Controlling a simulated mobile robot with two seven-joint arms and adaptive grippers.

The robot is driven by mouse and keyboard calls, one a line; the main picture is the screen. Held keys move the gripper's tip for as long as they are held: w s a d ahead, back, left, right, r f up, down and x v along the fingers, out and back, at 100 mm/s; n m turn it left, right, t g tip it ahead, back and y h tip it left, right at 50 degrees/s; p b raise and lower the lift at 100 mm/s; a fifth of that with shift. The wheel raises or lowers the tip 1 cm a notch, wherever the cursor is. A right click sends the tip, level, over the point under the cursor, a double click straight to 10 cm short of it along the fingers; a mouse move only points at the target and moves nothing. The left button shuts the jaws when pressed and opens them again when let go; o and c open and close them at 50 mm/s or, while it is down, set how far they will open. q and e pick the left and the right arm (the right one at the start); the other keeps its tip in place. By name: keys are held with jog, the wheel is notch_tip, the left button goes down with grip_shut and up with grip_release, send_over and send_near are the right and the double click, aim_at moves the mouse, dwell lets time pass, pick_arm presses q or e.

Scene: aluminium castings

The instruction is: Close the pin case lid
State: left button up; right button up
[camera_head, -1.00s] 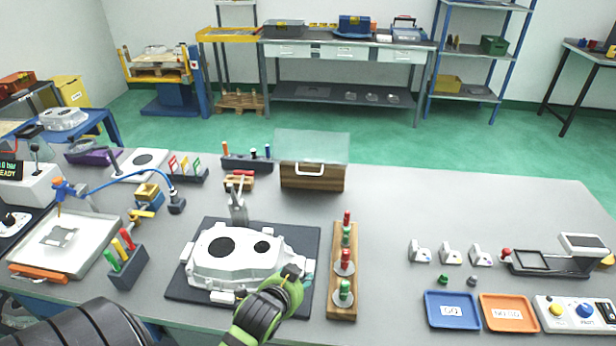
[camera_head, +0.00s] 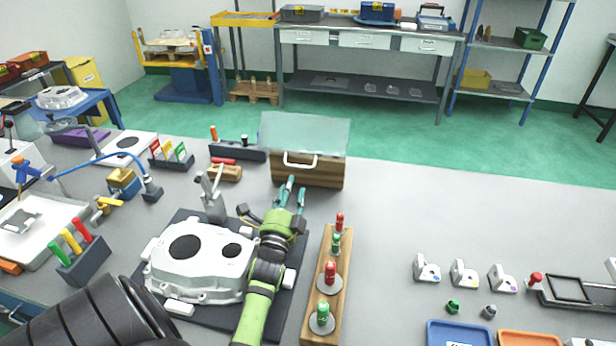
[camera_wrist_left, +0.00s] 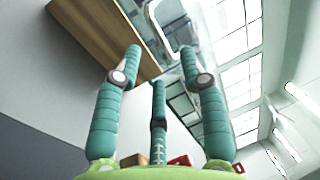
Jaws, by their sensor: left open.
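The pin case (camera_head: 325,176) is a wooden box with a white handle (camera_head: 300,164) on its front, standing at the back of the bench. Its clear lid (camera_head: 305,132) stands raised above the box. My left gripper (camera_head: 296,187) is open and empty just in front of the case, its teal fingers pointing at the front below the handle. In the left wrist view the wooden side of the case (camera_wrist_left: 110,35) and the pale handle (camera_wrist_left: 152,15) lie beyond the spread fingers (camera_wrist_left: 160,62). Contact with the case cannot be told. My right gripper is not in view.
A large casting (camera_head: 195,265) on a dark mat lies under my left arm, with a grey clamp (camera_head: 212,195) behind it. A wooden gauge rack (camera_head: 312,293) stands right of the arm. A dark pin block (camera_head: 238,152) is left of the case. The bench right of the case is clear.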

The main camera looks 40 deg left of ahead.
aim_at(304, 145)
pick_arm(q)
jog(key=p+x, duration=0.1)
jog(key=x, duration=0.6)
jog(key=shift+f+p, duration=0.15)
jog(key=shift+p, duration=0.15)
jog(key=shift+w, duration=0.1)
grip_shut()
jog(key=shift+w, duration=0.1)
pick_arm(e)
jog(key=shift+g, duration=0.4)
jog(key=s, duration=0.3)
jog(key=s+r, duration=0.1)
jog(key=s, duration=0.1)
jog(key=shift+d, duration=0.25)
